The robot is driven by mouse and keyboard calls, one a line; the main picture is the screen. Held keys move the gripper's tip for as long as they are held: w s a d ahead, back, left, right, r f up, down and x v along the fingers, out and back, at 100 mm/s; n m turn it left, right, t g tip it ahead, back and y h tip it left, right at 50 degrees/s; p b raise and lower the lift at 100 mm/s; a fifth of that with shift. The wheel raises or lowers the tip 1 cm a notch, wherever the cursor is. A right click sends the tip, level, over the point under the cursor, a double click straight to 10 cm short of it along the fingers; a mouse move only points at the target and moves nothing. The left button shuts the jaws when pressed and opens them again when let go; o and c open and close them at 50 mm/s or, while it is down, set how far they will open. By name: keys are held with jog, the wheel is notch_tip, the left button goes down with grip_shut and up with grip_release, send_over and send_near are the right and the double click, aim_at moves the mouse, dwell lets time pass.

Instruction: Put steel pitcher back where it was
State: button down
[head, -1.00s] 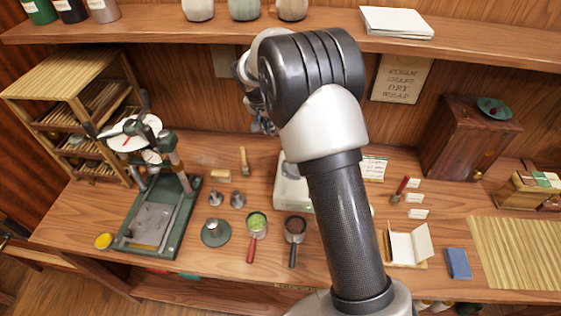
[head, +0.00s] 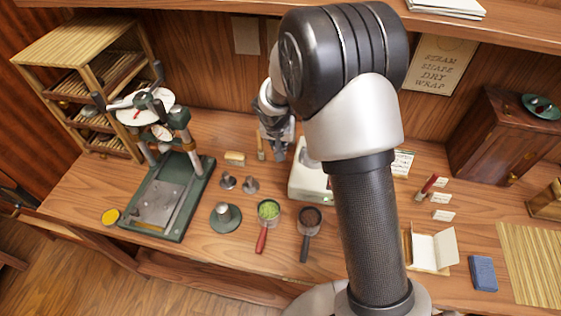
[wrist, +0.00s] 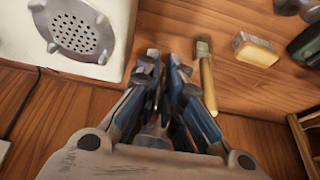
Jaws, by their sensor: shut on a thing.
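My gripper (head: 277,142) hangs over the back of the workbench, left of the white steamer box and close to the back wall. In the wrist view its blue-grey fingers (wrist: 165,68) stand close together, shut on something. A little grey shows between them; I take it for the steel pitcher, but its outline is mostly hidden by the fingers and I cannot make out its body. I cannot tell whether it touches the bench.
The white box (head: 303,185) with its perforated plate (wrist: 82,35) is beside the gripper. A brush (wrist: 207,80) and a pale block (wrist: 256,50) lie on the other side. A green press (head: 165,200) stands left.

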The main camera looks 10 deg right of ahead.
notch_tip(320, 180, down, 7)
jog(key=shift+w+f+b, duration=0.1)
jog(key=shift+f+b, duration=0.05)
jog(key=shift+b, duration=1.05)
jog(key=shift+f, duration=0.15)
jog(key=c, duration=1.7)
grip_release()
